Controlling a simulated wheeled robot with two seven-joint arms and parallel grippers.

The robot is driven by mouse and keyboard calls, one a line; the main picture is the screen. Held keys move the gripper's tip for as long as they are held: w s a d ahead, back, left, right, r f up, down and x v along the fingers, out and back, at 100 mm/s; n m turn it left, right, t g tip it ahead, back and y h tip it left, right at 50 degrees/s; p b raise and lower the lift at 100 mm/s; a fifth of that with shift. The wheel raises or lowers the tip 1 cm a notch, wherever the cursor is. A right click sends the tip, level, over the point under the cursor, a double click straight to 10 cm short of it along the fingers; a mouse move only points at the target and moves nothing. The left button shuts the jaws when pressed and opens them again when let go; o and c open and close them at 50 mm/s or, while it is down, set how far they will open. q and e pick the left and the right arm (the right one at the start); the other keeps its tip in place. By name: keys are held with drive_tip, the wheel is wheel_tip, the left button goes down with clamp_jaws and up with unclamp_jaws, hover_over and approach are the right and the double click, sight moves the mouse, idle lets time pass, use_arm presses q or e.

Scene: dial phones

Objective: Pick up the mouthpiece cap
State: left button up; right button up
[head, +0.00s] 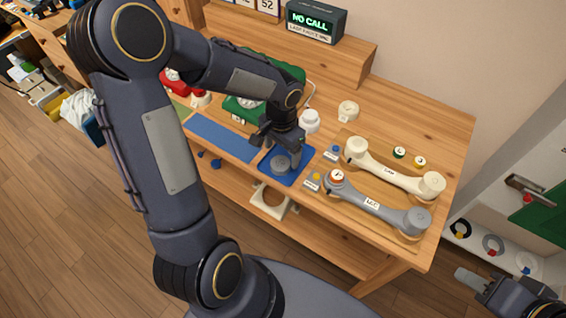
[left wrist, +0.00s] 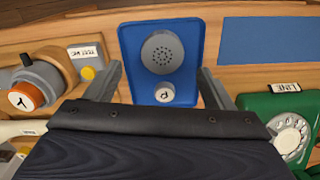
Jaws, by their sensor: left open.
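A round grey perforated cap (left wrist: 162,52), which looks like the mouthpiece cap, lies on a blue tray (left wrist: 130,40). A small grey round piece with a white label (left wrist: 164,94) is beside it on the tray. In the head view the cap (head: 280,163) shows on the tray (head: 272,174) below my left gripper (head: 284,150). The left gripper is open and empty; in the left wrist view its fingers (left wrist: 160,88) stand apart on either side of the tray's near part. Part of my right arm's end (head: 480,285) shows at lower right; its jaws are unclear.
A grey handset (head: 375,206) and a cream handset (head: 395,177) lie right of the tray. A blue mat (head: 220,137) lies left. White round pieces (head: 309,121) and a green phone (head: 240,108) stand behind. The table's front edge is close to the tray.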

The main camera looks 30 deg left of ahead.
sight(281, 163)
use_arm(q)
wheel_tip(281, 163, down, 5)
drive_tip(key=shift+s+a+r, duration=0.1)
drive_tip(key=shift+a+r, duration=0.05)
drive_tip(key=shift+r, duration=0.05)
drive_tip(key=c, duration=1)
